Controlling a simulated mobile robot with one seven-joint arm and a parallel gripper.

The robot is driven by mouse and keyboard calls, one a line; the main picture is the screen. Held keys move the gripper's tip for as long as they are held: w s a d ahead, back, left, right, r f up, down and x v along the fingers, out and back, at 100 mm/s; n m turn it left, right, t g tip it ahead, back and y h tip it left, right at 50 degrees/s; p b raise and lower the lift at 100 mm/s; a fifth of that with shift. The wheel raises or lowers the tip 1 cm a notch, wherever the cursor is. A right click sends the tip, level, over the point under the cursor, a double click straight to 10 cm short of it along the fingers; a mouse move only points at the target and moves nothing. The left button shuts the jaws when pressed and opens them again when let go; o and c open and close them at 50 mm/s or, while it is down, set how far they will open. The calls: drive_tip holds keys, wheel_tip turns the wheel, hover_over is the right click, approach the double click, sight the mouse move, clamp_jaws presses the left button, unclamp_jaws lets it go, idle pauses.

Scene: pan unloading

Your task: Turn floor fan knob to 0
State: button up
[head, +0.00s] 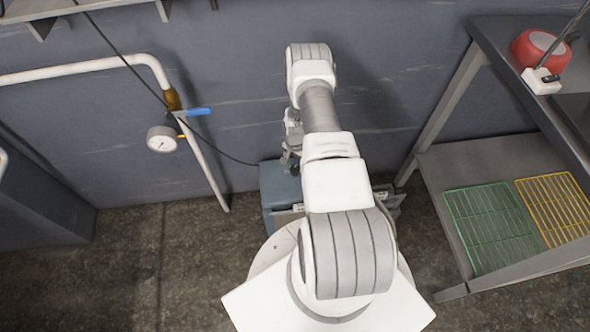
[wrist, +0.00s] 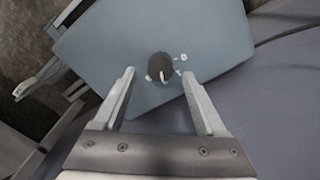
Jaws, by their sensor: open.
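The floor fan shows in the wrist view as a blue-grey panel (wrist: 110,45). Its round dark knob (wrist: 161,67) has a light pointer mark, with small white markings on the panel to its right; they are too small to read. My gripper (wrist: 158,78) is open, its two fingers spread left and right below the knob in the picture. I cannot tell whether the fingertips touch the panel. In the head view the blue fan body (head: 277,187) stands on the floor by the wall, largely hidden behind my arm. The knob is hidden there.
A metal table with a lower shelf (head: 470,155) stands at right, holding green (head: 492,226) and yellow (head: 560,208) racks. A pipe with a gauge (head: 162,139) and blue valve handle (head: 199,111) is at left. A cable runs to the fan.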

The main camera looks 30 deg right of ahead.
sight(295, 169)
drive_tip(key=shift+f+b, duration=0.3)
drive_tip(key=shift+f, duration=1.35)
clamp_jaws()
